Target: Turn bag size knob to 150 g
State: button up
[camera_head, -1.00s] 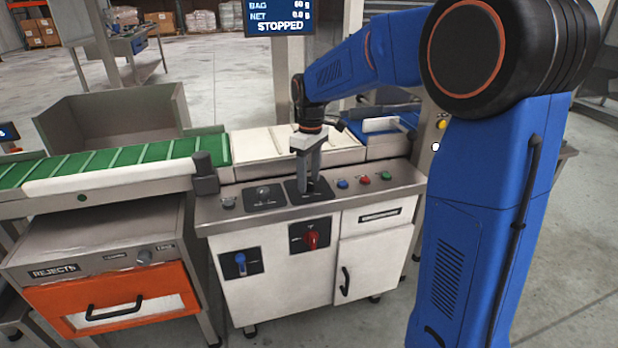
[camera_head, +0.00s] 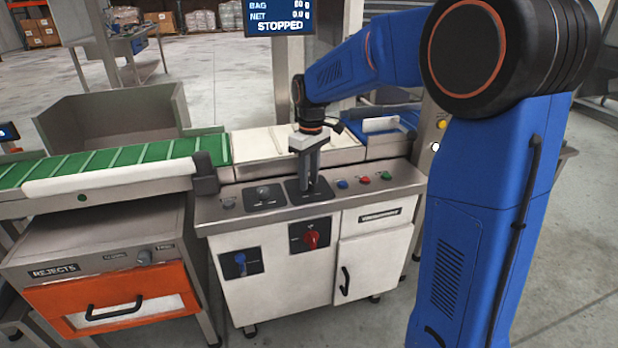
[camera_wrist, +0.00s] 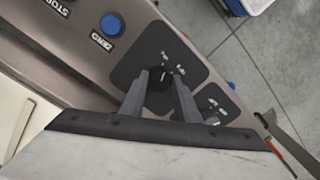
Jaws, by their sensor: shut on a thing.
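My gripper (camera_head: 308,182) points down at the control panel in the head view, over the right one of two dark knob plates. In the wrist view my gripper (camera_wrist: 160,90) is shut on a small black knob (camera_wrist: 158,101) in the middle of a dark plate (camera_wrist: 184,50) with white marks. The marks are too small to read. The screen (camera_head: 279,17) above shows BAG with what looks like 60 or 80 g, NET 0.0 g and STOPPED.
A second knob (camera_head: 264,191) sits on the left plate. Blue (camera_head: 342,184), red (camera_head: 365,180) and green (camera_head: 386,176) buttons lie right of my gripper. A red switch (camera_head: 311,240) and a blue handle (camera_head: 240,259) are on the cabinet front. A green conveyor (camera_head: 120,161) runs left.

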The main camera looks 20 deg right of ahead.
aim_at(312, 182)
jog(key=m, duration=1)
jog(key=shift+t, duration=0.3)
jog(key=shift+m, duration=0.4)
jog(key=o, duration=1)
jog(key=shift+o, duration=0.2)
notch_tip(312, 182, up, 17)
jog(key=shift+s+d+r, duration=0.2)
jog(key=shift+d, duration=0.15)
jog(key=shift+s, duration=0.1)
